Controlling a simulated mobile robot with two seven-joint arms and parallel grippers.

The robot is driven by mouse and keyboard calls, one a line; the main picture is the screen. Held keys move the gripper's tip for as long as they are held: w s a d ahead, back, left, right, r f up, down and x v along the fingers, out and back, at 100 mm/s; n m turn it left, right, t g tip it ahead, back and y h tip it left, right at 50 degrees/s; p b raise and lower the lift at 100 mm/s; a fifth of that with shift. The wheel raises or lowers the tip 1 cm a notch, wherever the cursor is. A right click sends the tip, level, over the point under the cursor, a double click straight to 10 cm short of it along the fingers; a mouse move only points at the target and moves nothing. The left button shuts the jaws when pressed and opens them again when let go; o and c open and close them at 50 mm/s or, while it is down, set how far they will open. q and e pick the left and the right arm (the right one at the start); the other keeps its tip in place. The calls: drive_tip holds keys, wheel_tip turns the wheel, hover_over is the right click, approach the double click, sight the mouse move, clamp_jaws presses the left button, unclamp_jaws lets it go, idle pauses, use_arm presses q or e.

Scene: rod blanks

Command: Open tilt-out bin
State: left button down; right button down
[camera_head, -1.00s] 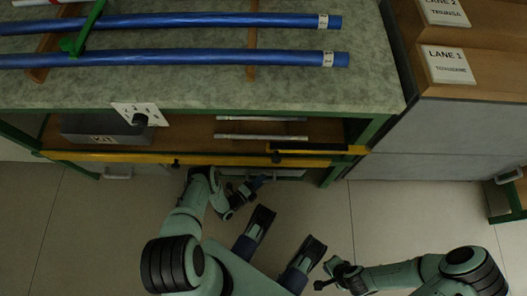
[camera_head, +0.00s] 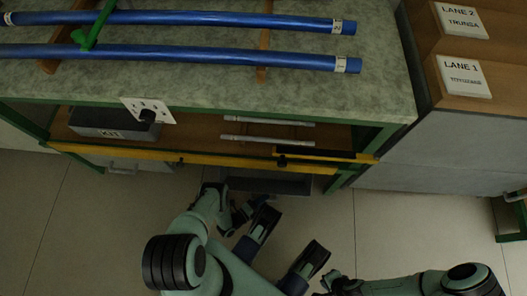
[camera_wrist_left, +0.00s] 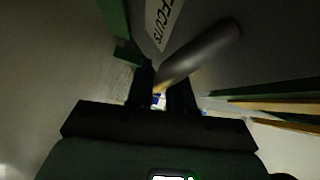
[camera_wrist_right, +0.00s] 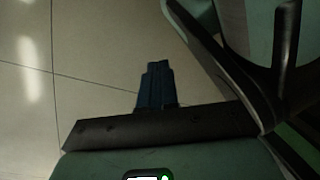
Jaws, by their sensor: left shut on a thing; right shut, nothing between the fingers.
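The tilt-out bin (camera_head: 268,183) is a dark box under the workbench. Its top leans out from below the yellow rail, and a dark strip of its inside shows in the head view. In the left wrist view its dark front (camera_wrist_left: 265,50) carries a white label (camera_wrist_left: 163,20) reading about "FFCUTS" and a grey bar handle (camera_wrist_left: 208,50). My left gripper (camera_head: 243,210) is just in front of the bin; in its wrist view the fingers (camera_wrist_left: 163,92) are shut on the handle. My right gripper (camera_head: 328,283) is shut and empty over the floor; its closed fingers (camera_wrist_right: 155,85) show in its wrist view.
Blue rods (camera_head: 180,55) lie on the green worktop (camera_head: 210,90). A grey KIT box (camera_head: 95,122) and light rods (camera_head: 265,139) sit on the shelf below. The yellow rail (camera_head: 225,161) runs above the bin. Lane units (camera_head: 440,140) stand at right. Floor (camera_head: 420,220) is clear.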

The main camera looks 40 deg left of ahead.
use_arm(q)
drive_tip(key=shift+w+a, duration=0.1)
drive_tip(key=c, duration=1.1)
unclamp_jaws()
drive_tip(key=p+v, duration=0.1)
drive_tip(key=v, duration=1.2)
drive_tip(key=shift+p, duration=0.4)
use_arm(e)
drive_tip(key=shift+t, duration=0.6)
drive_tip(key=w+r, duration=0.2)
drive_tip(key=w, duration=0.1)
drive_tip(key=shift+w+a, duration=0.2)
use_arm(q)
drive_tip(key=shift+s, duration=0.25)
